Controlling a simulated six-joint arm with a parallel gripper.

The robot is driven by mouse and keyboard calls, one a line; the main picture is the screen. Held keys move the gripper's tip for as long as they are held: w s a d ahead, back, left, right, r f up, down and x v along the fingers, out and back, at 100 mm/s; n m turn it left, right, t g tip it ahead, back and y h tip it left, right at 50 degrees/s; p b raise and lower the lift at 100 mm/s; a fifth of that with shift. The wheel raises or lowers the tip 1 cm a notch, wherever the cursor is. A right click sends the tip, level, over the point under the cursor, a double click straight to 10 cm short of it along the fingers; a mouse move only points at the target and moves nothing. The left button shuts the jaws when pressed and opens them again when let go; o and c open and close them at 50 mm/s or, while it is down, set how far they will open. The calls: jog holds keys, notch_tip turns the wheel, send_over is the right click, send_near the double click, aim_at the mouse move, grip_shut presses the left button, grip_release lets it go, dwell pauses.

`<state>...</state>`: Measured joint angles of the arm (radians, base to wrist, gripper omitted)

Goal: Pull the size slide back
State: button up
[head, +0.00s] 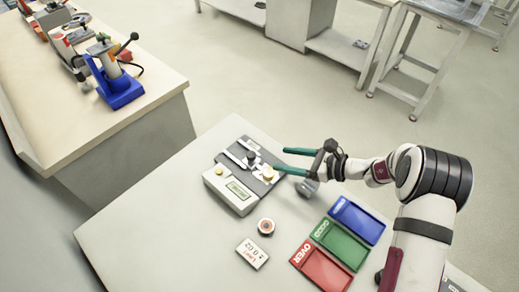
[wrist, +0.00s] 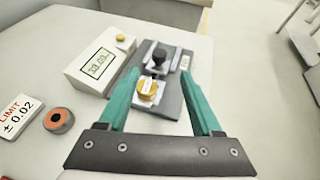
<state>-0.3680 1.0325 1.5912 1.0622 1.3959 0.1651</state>
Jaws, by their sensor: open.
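The gauge (head: 232,189) stands on the table with a white box, a lit display (wrist: 97,64) and a dark grey plate (wrist: 173,105). A slide with a black knob (wrist: 159,56) sits on the plate's pale track; the knob also shows in the head view (head: 251,155). A brass-coloured round piece (wrist: 148,89) is on the plate on the near side of the knob. My gripper (wrist: 158,72) is open, its teal fingers spread over the plate on either side of the brass piece. The knob lies beyond the brass piece, around the fingertips; contact cannot be told.
A red-and-dark ring (head: 266,227) and a limit card (head: 252,253) reading ± 0.02 lie in front of the gauge. Red (head: 321,270), green (head: 341,244) and blue (head: 357,220) trays stand to the right. A bench with a blue press (head: 120,90) is at upper left.

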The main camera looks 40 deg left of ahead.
aim_at(252, 155)
jog(key=x, duration=1)
jog(key=shift+s+a+f, duration=0.1)
jog(key=shift+a+f, duration=0.1)
jog(key=shift+a, duration=0.05)
grip_shut()
dwell(0.8)
